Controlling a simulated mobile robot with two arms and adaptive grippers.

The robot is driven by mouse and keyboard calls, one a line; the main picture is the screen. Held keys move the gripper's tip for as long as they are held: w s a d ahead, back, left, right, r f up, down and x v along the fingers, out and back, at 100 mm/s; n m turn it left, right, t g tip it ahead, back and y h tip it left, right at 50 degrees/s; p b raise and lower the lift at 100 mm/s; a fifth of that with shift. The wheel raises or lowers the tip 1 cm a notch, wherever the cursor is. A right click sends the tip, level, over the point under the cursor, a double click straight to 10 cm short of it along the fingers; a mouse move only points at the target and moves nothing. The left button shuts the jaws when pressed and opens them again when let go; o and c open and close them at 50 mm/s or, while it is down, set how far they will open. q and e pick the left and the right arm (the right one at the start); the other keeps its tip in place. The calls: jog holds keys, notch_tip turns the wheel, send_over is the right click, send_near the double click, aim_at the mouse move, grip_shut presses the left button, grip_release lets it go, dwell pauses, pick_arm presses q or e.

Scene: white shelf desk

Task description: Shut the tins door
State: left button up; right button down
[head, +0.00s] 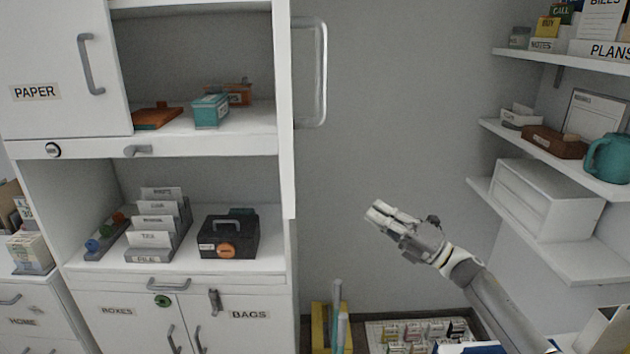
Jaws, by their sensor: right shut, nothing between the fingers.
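The upper cabinet's right compartment stands open, with its white door (286,120) swung out and seen nearly edge-on. No lettering shows on this door from here. Its grey loop handle (325,72) sticks out to the right, against the grey wall. Inside the compartment are a teal tin (210,111), an orange tin (239,93) behind it and a flat orange piece (156,118) to the left. My right gripper (380,214) is shut and empty, below and right of the handle, touching nothing. My left gripper is out of view.
The closed PAPER door (62,88) is at the left. A dark box (228,238) and a file rack (158,230) stand on the lower shelf. Wall shelves (555,155) with a teal pot (608,158) are at the right. Free space lies between the cabinet and my right gripper.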

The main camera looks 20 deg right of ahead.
jog(key=s+a+r+n+g+y+b, duration=0.1)
jog(key=s+a+r+n+g+y, duration=0.35)
jog(key=s+r+n+g, duration=1.3)
jog(key=w+a+n+t+p, duration=0.2)
jog(key=a+p, duration=0.1)
jog(key=a, duration=0.4)
jog(key=w+a+r+n+t+h+p, duration=0.1)
jog(key=a+p, duration=0.3)
jog(key=a, duration=0.4)
jog(key=shift+w+a+n+t, duration=0.15)
jog(key=shift+w+n+t, duration=0.25)
jog(key=shift+t, duration=0.25)
jog(key=shift+w+a+h, duration=0.1)
jog(key=shift+h, duration=0.25)
